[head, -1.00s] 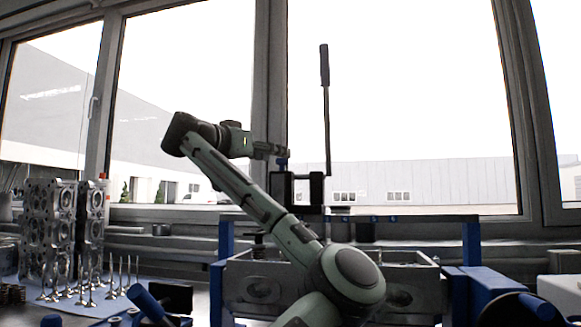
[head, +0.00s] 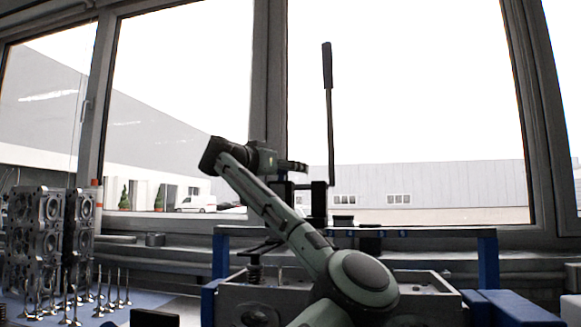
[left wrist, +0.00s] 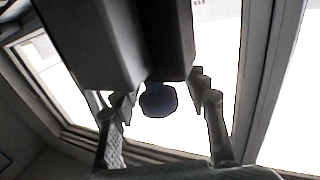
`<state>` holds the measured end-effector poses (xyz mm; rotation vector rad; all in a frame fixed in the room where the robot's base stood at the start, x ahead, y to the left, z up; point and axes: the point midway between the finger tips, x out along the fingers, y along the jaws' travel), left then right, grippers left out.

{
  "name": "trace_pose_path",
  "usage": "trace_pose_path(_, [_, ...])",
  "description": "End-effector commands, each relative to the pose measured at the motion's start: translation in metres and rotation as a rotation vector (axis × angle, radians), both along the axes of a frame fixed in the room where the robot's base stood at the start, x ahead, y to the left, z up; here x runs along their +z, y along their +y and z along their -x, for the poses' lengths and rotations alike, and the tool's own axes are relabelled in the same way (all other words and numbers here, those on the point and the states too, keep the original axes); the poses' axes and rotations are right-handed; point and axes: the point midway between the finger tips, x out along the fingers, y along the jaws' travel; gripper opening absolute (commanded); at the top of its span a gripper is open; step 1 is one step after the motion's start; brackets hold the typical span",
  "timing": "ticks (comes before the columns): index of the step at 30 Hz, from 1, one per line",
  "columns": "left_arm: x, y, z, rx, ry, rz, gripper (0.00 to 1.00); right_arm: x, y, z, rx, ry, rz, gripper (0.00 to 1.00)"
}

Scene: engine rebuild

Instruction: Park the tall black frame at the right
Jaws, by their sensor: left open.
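The black frame (head: 318,203) with its tall upright lever (head: 331,130) stands at the blue-legged bench fixture in the middle of the head view. My left gripper (head: 300,167) points right, near the lever's lower part. In the left wrist view, my left gripper (left wrist: 162,92) is open, with one finger on each side of a round dark-blue knob (left wrist: 158,99). Large dark blocks (left wrist: 92,45), seemingly part of the frame, fill the top of that view. I cannot tell whether the fingers touch the knob. My right gripper is not in view.
A blue-legged fixture (head: 488,258) holds a grey metal block (head: 262,298), partly hidden by my arm. Metal cylinder heads (head: 35,228) and several upright valves (head: 100,297) stand at the left. A blue box (head: 510,306) lies at the lower right. Windows line the back.

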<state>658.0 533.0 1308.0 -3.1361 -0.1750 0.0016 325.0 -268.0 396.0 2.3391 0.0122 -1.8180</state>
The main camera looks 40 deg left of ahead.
Motion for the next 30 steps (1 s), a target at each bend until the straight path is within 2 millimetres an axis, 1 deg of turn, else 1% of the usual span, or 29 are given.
trace_pose_path(8, [-0.0003, 0.0002, -0.0022, 0.0, 0.0, 0.0, 0.45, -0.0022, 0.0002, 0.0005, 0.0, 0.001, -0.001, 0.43])
trace_pose_path(11, [-0.0002, 0.0002, -0.0021, 0.0, 0.0, 0.001, 0.34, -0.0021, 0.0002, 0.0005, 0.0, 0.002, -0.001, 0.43])
trace_pose_path(19, [-0.0002, 0.0002, -0.002, 0.0, 0.0, 0.001, 0.0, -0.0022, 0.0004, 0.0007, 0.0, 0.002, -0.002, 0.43])
trace_pose_path(30, [-0.0004, 0.0005, -0.002, 0.0, 0.0, 0.001, 0.0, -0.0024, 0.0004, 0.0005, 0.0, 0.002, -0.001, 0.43])
